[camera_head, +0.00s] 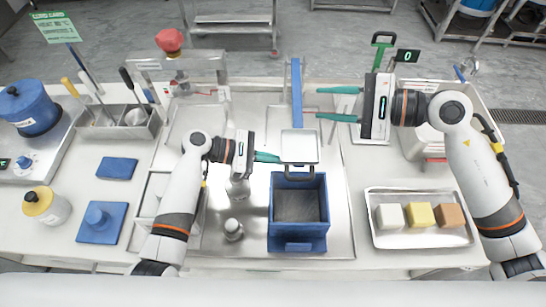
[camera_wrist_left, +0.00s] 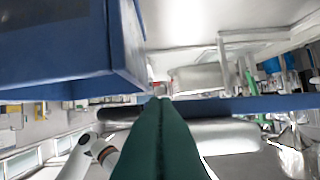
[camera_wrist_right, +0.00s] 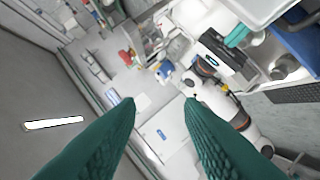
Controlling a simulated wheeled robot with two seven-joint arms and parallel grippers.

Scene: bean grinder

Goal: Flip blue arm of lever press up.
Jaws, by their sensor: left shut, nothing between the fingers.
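The lever press has a blue box body (camera_head: 298,240) on the metal worktop and a white square plate (camera_head: 299,147) above it. Its long blue arm (camera_head: 297,90) extends behind the plate toward the back; its exact tilt is hard to judge. My left gripper (camera_head: 279,158) is shut and empty, with its tips at the left edge of the plate. In the left wrist view the closed green fingers (camera_wrist_left: 161,100) are near blue parts. My right gripper (camera_head: 317,103) is open and empty, its fingertips just right of the blue arm. The right wrist view shows its spread fingers (camera_wrist_right: 160,103).
A tray (camera_head: 417,240) with white, yellow and brown blocks sits at the right. Metal containers (camera_head: 120,128), a blue pot (camera_head: 30,110) and a yellow-capped jar (camera_head: 45,208) stand left. A red button (camera_head: 171,42) is at the back.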

